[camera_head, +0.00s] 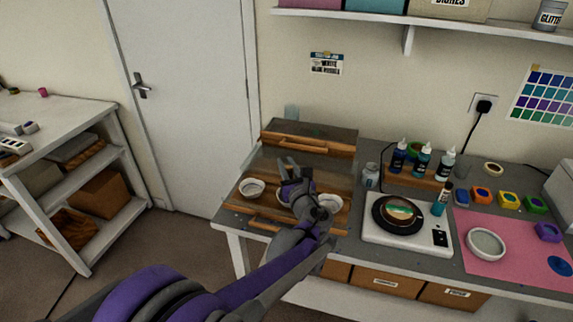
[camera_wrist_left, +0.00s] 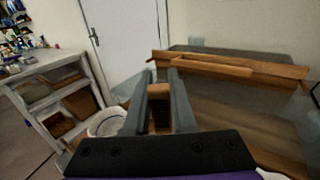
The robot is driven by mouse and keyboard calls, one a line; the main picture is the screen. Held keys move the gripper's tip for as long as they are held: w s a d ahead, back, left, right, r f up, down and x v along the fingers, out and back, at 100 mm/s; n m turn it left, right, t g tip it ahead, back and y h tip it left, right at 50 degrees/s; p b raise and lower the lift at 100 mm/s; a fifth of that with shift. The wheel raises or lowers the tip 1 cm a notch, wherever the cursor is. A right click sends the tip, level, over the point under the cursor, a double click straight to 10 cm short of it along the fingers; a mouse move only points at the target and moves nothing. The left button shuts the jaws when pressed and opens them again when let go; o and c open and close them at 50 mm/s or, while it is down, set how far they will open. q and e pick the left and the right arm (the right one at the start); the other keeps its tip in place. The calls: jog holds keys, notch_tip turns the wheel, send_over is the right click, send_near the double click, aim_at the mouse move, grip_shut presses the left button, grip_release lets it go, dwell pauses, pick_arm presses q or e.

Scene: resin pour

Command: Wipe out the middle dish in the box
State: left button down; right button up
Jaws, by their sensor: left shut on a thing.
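The wooden box (camera_head: 243,207) stands at the left end of the workbench with white dishes in a row inside. The left dish (camera_head: 252,188) and the right dish (camera_head: 329,203) show. The middle dish (camera_head: 281,194) is mostly hidden behind my left gripper (camera_head: 291,165), which is over the middle of the box. In the left wrist view my gripper (camera_wrist_left: 160,92) is shut on a small brown block (camera_wrist_left: 159,92); I cannot tell exactly what it is. A white dish (camera_wrist_left: 104,123) shows left of the fingers. My right gripper is not in view.
A wooden piece with a handle (camera_head: 308,146) lies along the box's back. To the right are a small jar (camera_head: 371,174), dropper bottles (camera_head: 422,160), a white device with a round plate (camera_head: 377,238) and a pink mat (camera_head: 478,268). A shelf (camera_head: 420,20) hangs above.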

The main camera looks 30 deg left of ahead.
pick_arm(q)
jog(key=shift+f+b, duration=0.45)
jog(key=shift+f, duration=0.15)
dwell(0.6)
